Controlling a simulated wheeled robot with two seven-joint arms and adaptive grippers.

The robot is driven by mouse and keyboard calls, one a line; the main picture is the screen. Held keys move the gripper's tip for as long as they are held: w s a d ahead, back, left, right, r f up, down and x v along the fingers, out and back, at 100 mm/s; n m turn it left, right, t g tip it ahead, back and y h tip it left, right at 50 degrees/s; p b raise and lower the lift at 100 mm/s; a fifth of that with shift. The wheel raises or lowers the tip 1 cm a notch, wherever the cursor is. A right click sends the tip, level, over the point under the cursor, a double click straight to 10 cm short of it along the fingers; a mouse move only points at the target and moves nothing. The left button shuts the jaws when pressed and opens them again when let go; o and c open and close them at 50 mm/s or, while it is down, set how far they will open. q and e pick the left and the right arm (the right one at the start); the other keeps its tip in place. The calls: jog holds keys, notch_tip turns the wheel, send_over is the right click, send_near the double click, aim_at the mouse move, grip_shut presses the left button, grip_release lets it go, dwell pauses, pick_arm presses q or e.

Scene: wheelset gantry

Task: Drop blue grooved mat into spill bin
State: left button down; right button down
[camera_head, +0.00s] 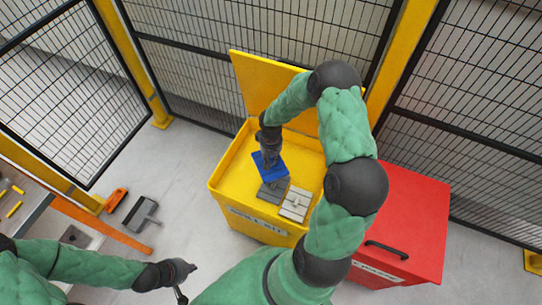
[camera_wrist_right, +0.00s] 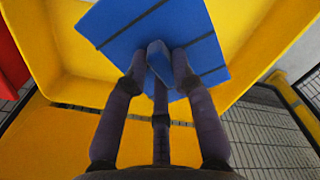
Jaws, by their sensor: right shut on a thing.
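The blue grooved mat (camera_head: 275,172) is over the inside of the yellow spill bin (camera_head: 225,198), held by my right gripper (camera_head: 268,154). In the right wrist view the mat (camera_wrist_right: 203,27) is a flat blue panel with dark grooves and a raised block in its middle. The right fingers (camera_wrist_right: 159,66) are shut on that block. The spill bin (camera_wrist_right: 60,90) surrounds the mat there, with its lid raised. My left gripper (camera_head: 182,290) is low at the left, outside the bin; its finger gap is too small to judge.
A dark grey mat (camera_head: 268,194) and a light grey mat (camera_head: 295,204) lie in the bin. A red bin (camera_head: 415,215) with a closed lid stands at its right. Mesh fencing (camera_head: 200,60) with yellow posts is behind. A dustpan (camera_head: 141,214) lies on the floor.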

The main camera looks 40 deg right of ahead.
aim_at(271, 159)
jog(key=shift+f, duration=0.5)
pick_arm(q)
jog(key=shift+f, duration=0.3)
pick_arm(e)
jog(key=c, duration=0.9)
grip_release()
jog(key=shift+c, duration=0.2)
jog(key=shift+r, duration=0.1)
notch_tip(271, 159, up, 12)
